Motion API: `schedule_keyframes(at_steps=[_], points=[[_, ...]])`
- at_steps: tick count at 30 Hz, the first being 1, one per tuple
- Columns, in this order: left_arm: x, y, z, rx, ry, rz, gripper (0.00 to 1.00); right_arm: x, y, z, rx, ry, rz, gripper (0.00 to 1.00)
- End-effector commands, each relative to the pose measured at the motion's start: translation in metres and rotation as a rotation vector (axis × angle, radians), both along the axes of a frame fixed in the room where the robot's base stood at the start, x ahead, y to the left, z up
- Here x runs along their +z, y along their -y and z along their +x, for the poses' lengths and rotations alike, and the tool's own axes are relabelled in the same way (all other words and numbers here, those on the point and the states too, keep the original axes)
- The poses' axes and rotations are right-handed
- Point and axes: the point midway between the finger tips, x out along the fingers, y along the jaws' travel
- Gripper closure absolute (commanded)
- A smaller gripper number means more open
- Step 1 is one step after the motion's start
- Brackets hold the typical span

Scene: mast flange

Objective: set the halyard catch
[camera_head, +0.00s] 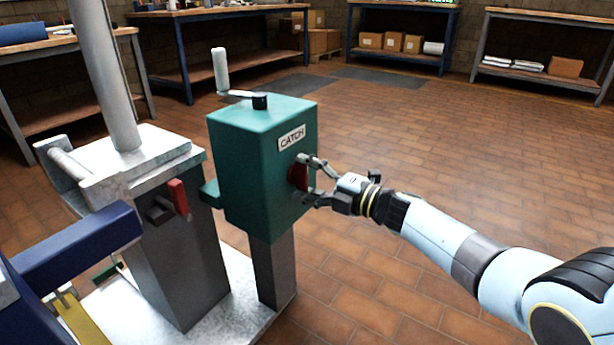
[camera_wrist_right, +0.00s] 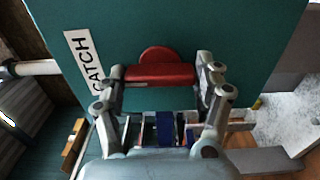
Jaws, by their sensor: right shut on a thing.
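The halyard catch is a green box (camera_head: 250,170) on a grey post, with a white CATCH label (camera_head: 291,137) on its right face. A red knob (camera_head: 298,174) sticks out of that face below the label. My right gripper (camera_head: 312,184) is shut on the red knob. In the right wrist view its two fingers stand at either end of the red bar (camera_wrist_right: 158,73), in front of the green face. A crank with a white handle (camera_head: 220,68) rises from the box's top. My left gripper is not in view.
A white mast (camera_head: 104,75) stands on a grey pedestal (camera_head: 185,260) left of the box, with a red lever (camera_head: 178,197) on its side. A blue beam (camera_head: 75,248) lies at lower left. Workbenches (camera_head: 235,50) line the back. The tiled floor at right is clear.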

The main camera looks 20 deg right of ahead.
Motion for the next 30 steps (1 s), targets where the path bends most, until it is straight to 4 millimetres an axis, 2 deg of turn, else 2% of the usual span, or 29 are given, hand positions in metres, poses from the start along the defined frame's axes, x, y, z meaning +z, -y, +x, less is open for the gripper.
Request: schedule_keyframes(at_steps=[12,13,18,26,30], points=[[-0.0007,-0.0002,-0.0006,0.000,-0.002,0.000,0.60,-0.0012,0.0011,-0.0003,-0.002,-0.008,0.007,0.63],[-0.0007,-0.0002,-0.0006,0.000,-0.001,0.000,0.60,-0.0012,0.0011,-0.0003,-0.002,-0.008,0.007,0.30],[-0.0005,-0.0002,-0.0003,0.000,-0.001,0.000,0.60,-0.0009,0.0008,-0.0002,-0.001,-0.007,0.007,0.08],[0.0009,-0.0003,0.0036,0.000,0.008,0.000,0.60,-0.0004,0.0007,-0.0004,-0.001,-0.006,0.006,0.08],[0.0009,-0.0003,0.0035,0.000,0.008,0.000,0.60,-0.0017,0.0076,-0.0088,-0.002,-0.007,0.004,0.08]])
